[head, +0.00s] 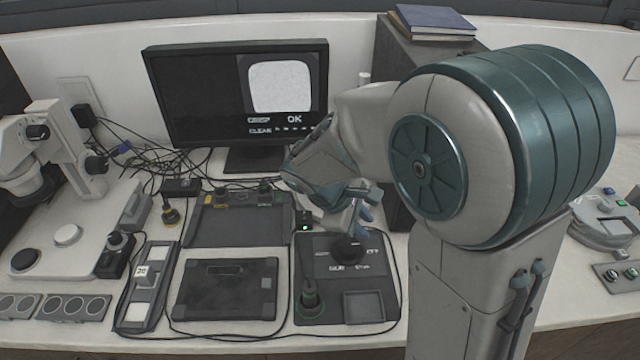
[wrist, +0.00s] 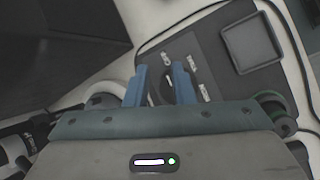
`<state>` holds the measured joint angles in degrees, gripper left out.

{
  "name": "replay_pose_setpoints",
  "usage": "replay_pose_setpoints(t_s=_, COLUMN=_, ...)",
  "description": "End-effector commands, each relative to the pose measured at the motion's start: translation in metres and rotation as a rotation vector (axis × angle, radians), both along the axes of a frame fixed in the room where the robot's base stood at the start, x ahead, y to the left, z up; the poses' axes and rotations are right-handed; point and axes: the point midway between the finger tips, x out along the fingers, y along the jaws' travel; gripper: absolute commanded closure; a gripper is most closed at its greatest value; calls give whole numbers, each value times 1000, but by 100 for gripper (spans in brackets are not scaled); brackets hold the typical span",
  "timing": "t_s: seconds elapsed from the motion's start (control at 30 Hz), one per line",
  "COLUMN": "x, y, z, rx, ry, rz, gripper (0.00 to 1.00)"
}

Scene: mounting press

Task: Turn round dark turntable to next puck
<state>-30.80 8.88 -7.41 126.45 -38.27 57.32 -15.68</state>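A round dark knob-like disc (head: 350,248), the nearest match to the turntable, sits on a dark panel (head: 318,262) with white markings around it. My gripper (head: 360,212) is just above and behind it in the head view. In the wrist view, my gripper (wrist: 161,72) has its two blue fingers apart, with the dark round part (wrist: 153,98) showing between them, partly hidden. I cannot tell whether the fingers touch it. No puck can be made out clearly.
A monitor (head: 205,95) reading OK stands behind. A dark flat case (head: 226,289) lies left of the panel. Cables run between them.

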Motion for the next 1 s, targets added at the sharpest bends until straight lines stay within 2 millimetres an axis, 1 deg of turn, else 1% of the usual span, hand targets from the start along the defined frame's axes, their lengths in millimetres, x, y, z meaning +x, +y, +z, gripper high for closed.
replay_pose_setpoints(t_s=0.03, x=9, y=9, z=0, rx=-51, ry=24, rz=70, gripper=78)
replay_pose_setpoints(t_s=0.1, x=21, y=20, z=-3, rx=-120, ry=48, rz=162, gripper=78)
replay_pose_setpoints(t_s=0.27, x=47, y=50, z=-10, rx=-284, ry=102, rz=375, gripper=78)
replay_pose_setpoints(t_s=0.4, x=66, y=82, z=-18, rx=-435, ry=142, rz=562, gripper=78)
replay_pose_setpoints(t_s=0.6, x=87, y=131, z=-30, rx=-644, ry=181, rz=803, gripper=78)
replay_pose_setpoints(t_s=0.7, x=92, y=150, z=-35, rx=-723, ry=191, rz=888, gripper=78)
replay_pose_setpoints(t_s=0.8, x=95, y=162, z=-39, rx=-773, ry=197, rz=940, gripper=78)
replay_pose_setpoints(t_s=0.87, x=96, y=166, z=-40, rx=-789, ry=199, rz=957, gripper=78)
replay_pose_setpoints(t_s=1.0, x=102, y=164, z=-43, rx=-801, ry=201, rz=967, gripper=78)
